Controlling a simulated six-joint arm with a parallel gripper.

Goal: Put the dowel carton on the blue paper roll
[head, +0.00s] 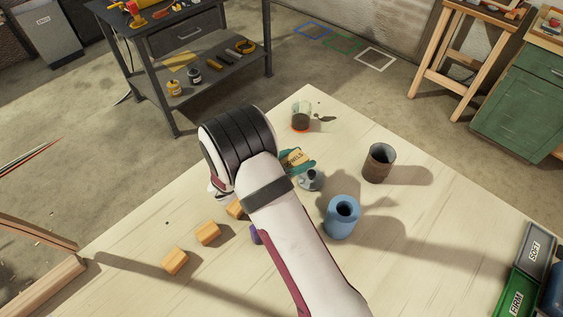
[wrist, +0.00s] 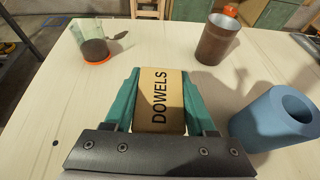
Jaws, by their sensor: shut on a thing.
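The dowel carton (wrist: 160,101) is a tan box with the black word DOWELS on it. My gripper (wrist: 160,82) has its green fingers on both sides of the carton and is shut on it. In the head view the carton (head: 296,158) shows beyond my arm, partly hidden by a green finger. The blue paper roll (head: 342,217) stands upright on the table with its open hole on top. In the wrist view the roll (wrist: 277,118) is to the right of my gripper, apart from the carton.
A brown cup (head: 379,163) stands behind the roll. A glass beaker (head: 301,116) with dark contents and a spoon (head: 325,119) are at the far table corner. Wooden blocks (head: 207,232) lie at the left. Green and grey bins (head: 519,295) are at the right.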

